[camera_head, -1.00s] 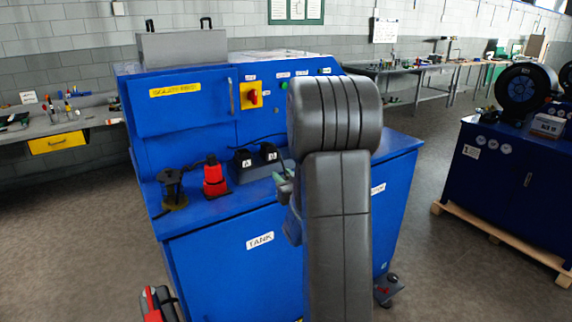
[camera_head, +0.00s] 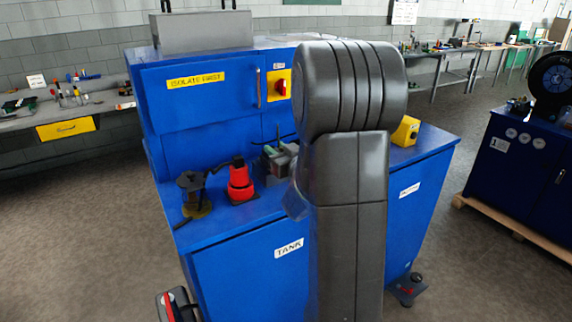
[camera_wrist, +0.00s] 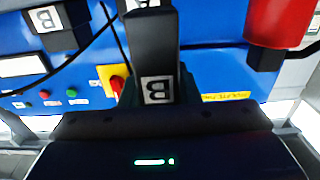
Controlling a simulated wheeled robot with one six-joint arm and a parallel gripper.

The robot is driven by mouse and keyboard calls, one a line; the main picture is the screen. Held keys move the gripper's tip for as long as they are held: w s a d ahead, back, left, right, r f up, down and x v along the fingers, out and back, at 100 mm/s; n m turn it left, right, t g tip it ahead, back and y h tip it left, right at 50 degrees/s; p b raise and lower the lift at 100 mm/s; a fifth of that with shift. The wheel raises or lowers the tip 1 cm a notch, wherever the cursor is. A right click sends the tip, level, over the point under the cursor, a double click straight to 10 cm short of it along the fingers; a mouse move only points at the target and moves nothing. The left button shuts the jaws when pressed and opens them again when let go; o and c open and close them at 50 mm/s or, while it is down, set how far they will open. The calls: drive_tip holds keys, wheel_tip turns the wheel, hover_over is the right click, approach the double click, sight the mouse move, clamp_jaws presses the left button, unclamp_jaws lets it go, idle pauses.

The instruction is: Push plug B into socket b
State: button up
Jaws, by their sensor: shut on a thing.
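In the wrist view, my gripper (camera_wrist: 157,92) is shut on plug B (camera_wrist: 155,60), a dark block with a white label reading B, upside down in this view. Another white label, cut off by the top edge, shows just beyond it. A second dark block with a white label (camera_wrist: 45,18) stands at the upper left; I cannot tell which socket it is. In the head view, my gripper (camera_head: 279,158) is at the bench, partly behind my arm. The labelled dark blocks are mostly hidden there, and the contact between plug and socket cannot be seen.
A red-and-black device (camera_head: 240,182) and a dark spool-like part (camera_head: 194,194) stand left of my gripper on the blue bench (camera_head: 235,212). A yellow box (camera_head: 405,131) is at the right. Dark cables cross the wrist view. The bench's back panel rises close behind.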

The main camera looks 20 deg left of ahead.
drive_tip(key=shift+f+p, duration=0.3)
drive_tip(key=shift+f, duration=2.45)
drive_tip(key=shift+f, duration=0.15)
drive_tip(key=o, duration=1)
